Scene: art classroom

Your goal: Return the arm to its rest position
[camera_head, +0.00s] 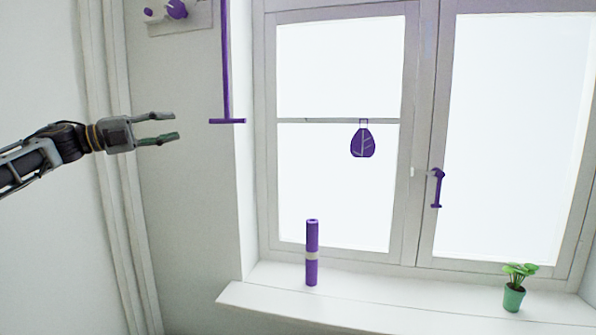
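My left arm (45,152) comes in from the left edge, in front of the white wall. Its gripper (168,127) points right with its two fingers spread apart. Nothing is between the fingers. The gripper appears in front of the wall, left of the window in the picture. My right gripper is not in the head view.
A purple roll (312,254) stands upright on the white windowsill (400,308), and a potted plant (515,297) stands at its right. A purple bar (227,70) hangs beside the window frame. Pipes (122,200) run down the wall.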

